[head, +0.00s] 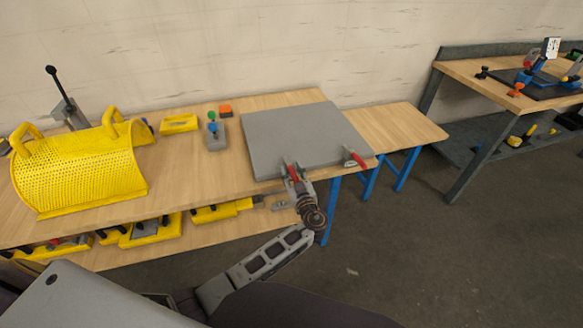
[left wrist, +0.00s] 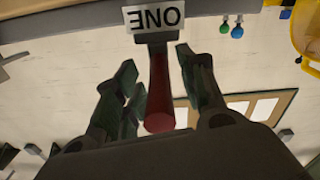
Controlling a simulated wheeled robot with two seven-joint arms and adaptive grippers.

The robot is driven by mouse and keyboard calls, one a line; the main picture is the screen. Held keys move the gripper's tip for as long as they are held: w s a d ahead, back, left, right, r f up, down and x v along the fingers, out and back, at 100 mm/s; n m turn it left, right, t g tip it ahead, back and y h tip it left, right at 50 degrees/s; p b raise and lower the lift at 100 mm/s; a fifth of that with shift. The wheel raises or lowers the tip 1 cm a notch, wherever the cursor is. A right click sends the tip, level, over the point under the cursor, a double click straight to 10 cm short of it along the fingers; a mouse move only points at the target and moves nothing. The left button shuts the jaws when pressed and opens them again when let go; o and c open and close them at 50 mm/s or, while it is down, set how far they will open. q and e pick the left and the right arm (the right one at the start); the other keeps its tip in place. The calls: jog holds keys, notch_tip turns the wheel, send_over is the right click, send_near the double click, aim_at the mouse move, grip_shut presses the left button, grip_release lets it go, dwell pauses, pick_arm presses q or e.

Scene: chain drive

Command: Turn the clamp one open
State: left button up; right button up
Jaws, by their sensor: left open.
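Clamp one has a red handle (head: 293,173) at the front edge of a grey plate (head: 300,135) on the wooden bench. In the left wrist view, its red handle (left wrist: 160,95) runs between my fingers, below a plate marked ONE (left wrist: 155,17) that appears upside down. My left gripper (head: 290,166) is open around the handle, with a gap on both sides. A second red-handled clamp (head: 355,159) sits at the plate's front right. The base of clamp one is mostly hidden behind my gripper. My right gripper is not in view.
A yellow perforated guard (head: 80,170) stands at the left of the bench. A grey block with coloured knobs (head: 215,135) and a yellow block (head: 179,123) lie behind. Yellow items fill the lower shelf. Another bench (head: 465,67) stands at the right, across open floor.

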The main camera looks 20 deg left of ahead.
pick_arm(q)
jog(key=shift+w, duration=0.1)
grip_shut()
dwell(0.4)
